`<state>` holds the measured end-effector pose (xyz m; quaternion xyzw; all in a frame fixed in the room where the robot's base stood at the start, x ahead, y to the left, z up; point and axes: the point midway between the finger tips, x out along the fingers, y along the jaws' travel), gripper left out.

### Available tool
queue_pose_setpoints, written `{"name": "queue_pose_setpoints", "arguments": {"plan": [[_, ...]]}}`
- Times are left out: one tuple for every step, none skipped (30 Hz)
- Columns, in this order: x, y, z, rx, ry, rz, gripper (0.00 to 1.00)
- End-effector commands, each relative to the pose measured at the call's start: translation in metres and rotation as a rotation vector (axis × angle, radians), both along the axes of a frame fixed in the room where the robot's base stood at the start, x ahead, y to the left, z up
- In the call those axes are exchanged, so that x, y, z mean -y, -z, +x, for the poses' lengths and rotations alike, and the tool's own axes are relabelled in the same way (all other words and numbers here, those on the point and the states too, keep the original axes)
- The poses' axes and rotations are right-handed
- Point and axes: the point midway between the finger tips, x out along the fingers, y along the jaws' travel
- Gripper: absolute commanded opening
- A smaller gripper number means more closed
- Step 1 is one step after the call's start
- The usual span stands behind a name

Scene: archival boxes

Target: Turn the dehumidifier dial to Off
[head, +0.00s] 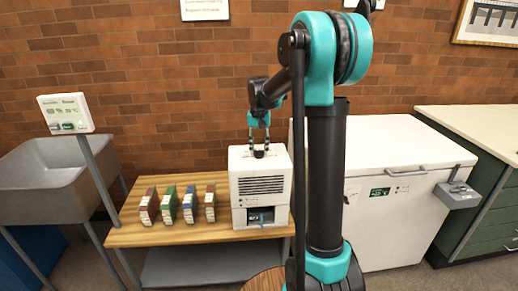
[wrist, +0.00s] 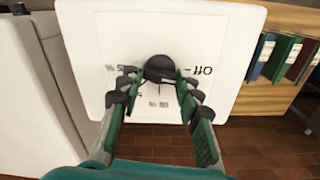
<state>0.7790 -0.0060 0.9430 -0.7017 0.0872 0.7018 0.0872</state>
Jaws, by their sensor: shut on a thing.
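The white dehumidifier (head: 247,165) stands at the right end of the wooden bench, with a dark grille and a small window on its front. Its white top panel (wrist: 100,25) fills much of the wrist view and carries a round black dial (wrist: 160,67). The word Off is printed to the right of the dial, and percent marks are to the left and below. My gripper (head: 260,150) reaches down onto the top from above. In the wrist view its fingers (wrist: 158,86) are shut on the dial, one on each side. I cannot tell which mark the dial points to.
Several coloured boxes (head: 169,205) stand in a row on the wooden bench (head: 150,236), left of the dehumidifier. A white chest freezer (head: 390,150) is close on the right. A grey sink (head: 50,175) and a display on a post (head: 66,113) are at the left.

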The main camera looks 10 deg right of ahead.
Motion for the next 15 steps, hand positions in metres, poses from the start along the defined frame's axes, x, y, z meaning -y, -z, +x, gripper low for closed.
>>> {"name": "queue_pose_setpoints", "arguments": {"plan": [[0.0, -0.0002, 0.0001, 0.0, -0.028, 0.0, 0.05], [0.0, -0.0002, 0.0001, 0.0, -0.047, 0.0, 0.05], [0.0, -0.0002, 0.0001, 0.0, -0.07, 0.0, 0.05], [0.0, -0.0002, 0.0001, 0.0, -0.085, 0.0, 0.05], [0.0, -0.0002, 0.0001, 0.0, -0.1, 0.0, 0.05], [0.0, -0.0002, 0.0001, 0.0, -0.117, 0.0, 0.05], [0.0, -0.0002, 0.0001, 0.0, -0.129, 0.0, 0.05], [0.0, -0.0002, 0.0001, 0.0, -0.14, 0.0, 0.05], [0.0, -0.0002, 0.0001, 0.0, -0.152, 0.0, 0.05], [0.0, -0.0002, 0.0001, 0.0, -0.162, 0.0, 0.05], [0.0, -0.0002, 0.0001, 0.0, -0.169, 0.0, 0.05], [0.0, -0.0002, 0.0001, 0.0, -0.176, 0.0, 0.05], [0.0, -0.0002, 0.0001, 0.0, -0.181, 0.0, 0.05], [0.0, -0.0002, 0.0001, 0.0, -0.186, 0.0, 0.05], [0.0, -0.0002, 0.0001, 0.0, -0.191, 0.0, 0.05]]}}
